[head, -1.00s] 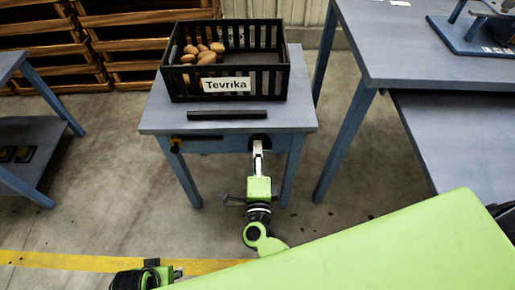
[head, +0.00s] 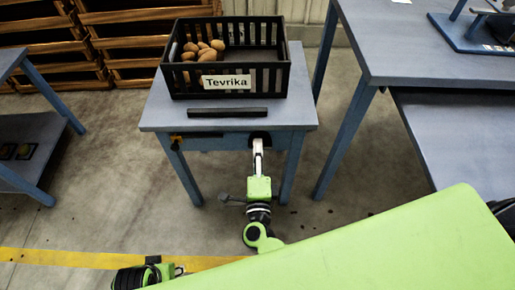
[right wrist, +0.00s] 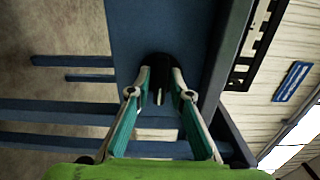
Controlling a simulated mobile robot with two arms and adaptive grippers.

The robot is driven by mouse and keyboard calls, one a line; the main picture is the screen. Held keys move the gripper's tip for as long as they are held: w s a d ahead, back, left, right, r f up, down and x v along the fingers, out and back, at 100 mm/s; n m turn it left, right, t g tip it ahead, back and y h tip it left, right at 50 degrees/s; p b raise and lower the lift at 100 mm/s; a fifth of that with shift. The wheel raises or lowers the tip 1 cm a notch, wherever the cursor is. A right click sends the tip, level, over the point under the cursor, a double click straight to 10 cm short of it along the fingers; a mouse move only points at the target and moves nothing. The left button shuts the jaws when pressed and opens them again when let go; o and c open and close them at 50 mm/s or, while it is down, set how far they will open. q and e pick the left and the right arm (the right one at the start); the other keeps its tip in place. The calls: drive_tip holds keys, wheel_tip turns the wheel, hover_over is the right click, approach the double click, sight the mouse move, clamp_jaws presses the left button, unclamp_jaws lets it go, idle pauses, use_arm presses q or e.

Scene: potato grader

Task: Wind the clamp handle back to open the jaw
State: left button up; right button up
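My right gripper (head: 258,147) reaches up from below to a black round part (head: 260,137) on the front edge of the small blue table. I take this part for the clamp's handle. In the right wrist view, the fingertips (right wrist: 162,73) of this gripper stand on either side of a black part, with a pale pin between the fingers. Whether they press on it I cannot tell. The clamp's jaw cannot be made out. Part of my left arm (head: 140,276) shows at the bottom left; the state of its gripper is unclear.
The small table (head: 225,124) carries a black crate (head: 185,84) labelled Tevrika with several potatoes, and a dark bar (head: 228,112). A dark and orange fitting (head: 176,141) sits at its front left. A larger table (head: 430,55) stands right. Open floor lies left.

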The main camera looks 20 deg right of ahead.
drive_tip(key=v, duration=1.1)
drive_tip(key=shift+s, duration=0.25)
drive_tip(key=shift+w+a, duration=0.1)
drive_tip(key=shift+a, duration=0.05)
